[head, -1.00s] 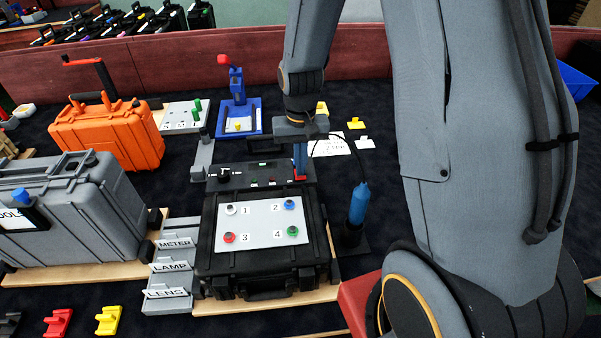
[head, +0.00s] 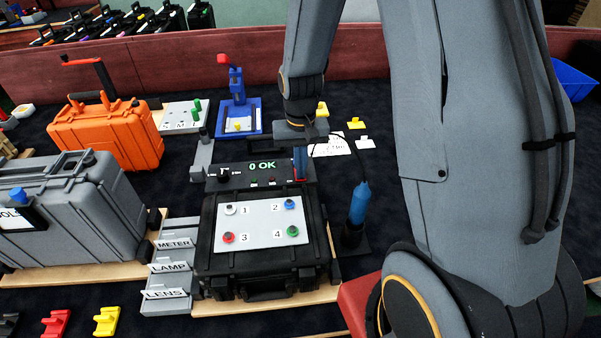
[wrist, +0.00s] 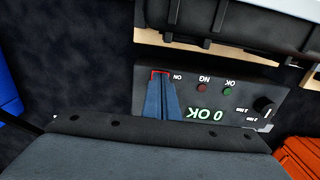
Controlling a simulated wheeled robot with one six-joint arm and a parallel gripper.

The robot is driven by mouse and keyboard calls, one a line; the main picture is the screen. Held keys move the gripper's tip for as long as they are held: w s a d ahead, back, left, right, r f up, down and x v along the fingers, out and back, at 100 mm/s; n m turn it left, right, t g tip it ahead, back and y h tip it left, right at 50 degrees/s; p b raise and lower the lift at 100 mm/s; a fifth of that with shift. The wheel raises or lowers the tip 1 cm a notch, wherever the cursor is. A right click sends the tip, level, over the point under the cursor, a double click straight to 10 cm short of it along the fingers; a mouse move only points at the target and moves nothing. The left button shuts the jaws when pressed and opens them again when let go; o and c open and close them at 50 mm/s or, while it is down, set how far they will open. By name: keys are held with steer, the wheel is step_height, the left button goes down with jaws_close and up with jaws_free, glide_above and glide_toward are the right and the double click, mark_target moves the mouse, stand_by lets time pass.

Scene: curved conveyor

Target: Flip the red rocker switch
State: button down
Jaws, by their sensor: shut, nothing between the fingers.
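The red rocker switch (wrist: 160,72) shows in the wrist view as a red-rimmed rectangle beside the word ON, at the end of a dark control panel (wrist: 215,75). My gripper (wrist: 160,82) is shut and empty, its blue fingertips right over the switch and covering most of it. Whether they touch it cannot be told. The panel's display (head: 262,165) is lit in green and reads 0 OK.
A black case (head: 210,265) with a numbered button plate (head: 262,236) lies just in front of the panel. A blue cylinder (head: 359,200) stands to the right, a blue fixture (head: 238,118) behind, and an orange case (head: 105,140) to the left.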

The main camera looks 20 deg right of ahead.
steer(key=shift+r, duration=0.1)
step_height(320, 180, up, 7)
steer(key=p, duration=0.5)
steer(key=shift+p, duration=0.35)
stand_by(0.3)
steer(key=s+r+n+t+b, duration=0.1)
steer(key=s+r+b, duration=0.3)
steer(key=s, duration=0.9)
steer(key=shift+r+n, duration=0.6)
steer(key=shift+r, duration=0.15)
